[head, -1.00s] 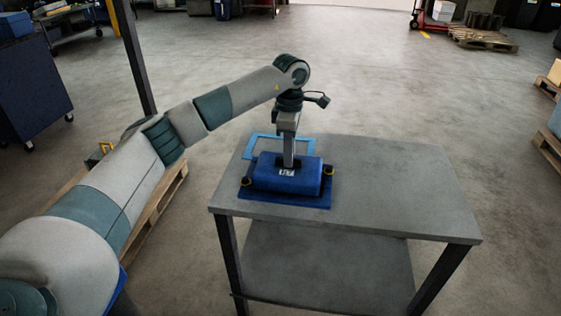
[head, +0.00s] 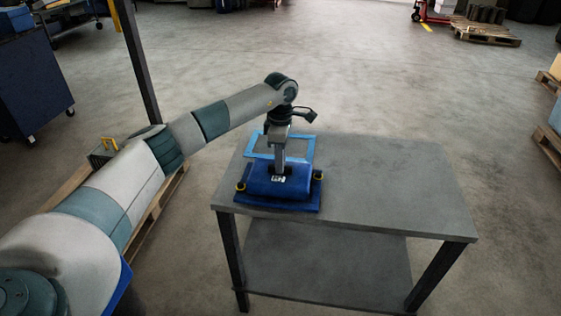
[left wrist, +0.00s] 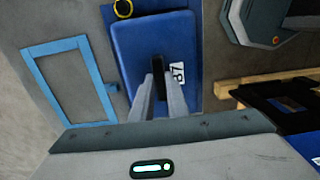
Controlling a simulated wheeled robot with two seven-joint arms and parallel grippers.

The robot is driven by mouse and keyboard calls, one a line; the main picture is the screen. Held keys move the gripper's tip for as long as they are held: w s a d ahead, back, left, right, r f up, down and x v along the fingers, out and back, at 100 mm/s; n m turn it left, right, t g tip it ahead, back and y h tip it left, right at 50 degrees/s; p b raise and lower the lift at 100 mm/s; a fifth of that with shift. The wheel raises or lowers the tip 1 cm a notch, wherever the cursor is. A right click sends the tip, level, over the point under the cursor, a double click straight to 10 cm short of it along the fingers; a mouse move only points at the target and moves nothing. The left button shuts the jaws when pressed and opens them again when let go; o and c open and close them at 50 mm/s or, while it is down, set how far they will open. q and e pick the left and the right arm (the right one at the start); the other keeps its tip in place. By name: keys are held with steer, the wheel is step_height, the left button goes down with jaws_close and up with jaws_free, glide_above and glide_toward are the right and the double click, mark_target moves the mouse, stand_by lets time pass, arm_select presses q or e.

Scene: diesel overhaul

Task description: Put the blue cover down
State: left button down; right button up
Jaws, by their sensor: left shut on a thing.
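The blue cover (head: 262,186) is a padded-looking block on a flat blue flange with yellow-and-black rings at its sides and a white number label. It is over the front left part of the grey table (head: 400,185). I cannot tell whether its flange touches the tabletop. My left gripper (head: 279,170) points down from above and is shut on the middle of the cover's top. In the left wrist view the fingers (left wrist: 159,85) meet at a dark grip on the cover (left wrist: 140,45). My right gripper is out of view.
A light blue rectangular outline (head: 309,150) lies on the table behind the cover; in the left wrist view the outline (left wrist: 32,85) is beside the cover. The table's right side is bare. A dark post (head: 142,70) and a wooden pallet (head: 146,218) stand to the left.

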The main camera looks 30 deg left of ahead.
arm_select(q)
steer(key=shift+f, duration=0.45)
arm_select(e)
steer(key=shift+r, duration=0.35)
arm_select(q)
steer(key=shift+f, duration=0.2)
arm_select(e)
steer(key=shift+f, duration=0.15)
arm_select(q)
steer(key=c, duration=1.7)
jaws_free()
steer(key=shift+r, duration=0.15)
steer(key=shift+r+b, duration=0.35)
steer(key=shift+r, duration=0.2)
steer(key=shift+r+b, duration=1.95)
steer(key=shift+r, duration=3.45)
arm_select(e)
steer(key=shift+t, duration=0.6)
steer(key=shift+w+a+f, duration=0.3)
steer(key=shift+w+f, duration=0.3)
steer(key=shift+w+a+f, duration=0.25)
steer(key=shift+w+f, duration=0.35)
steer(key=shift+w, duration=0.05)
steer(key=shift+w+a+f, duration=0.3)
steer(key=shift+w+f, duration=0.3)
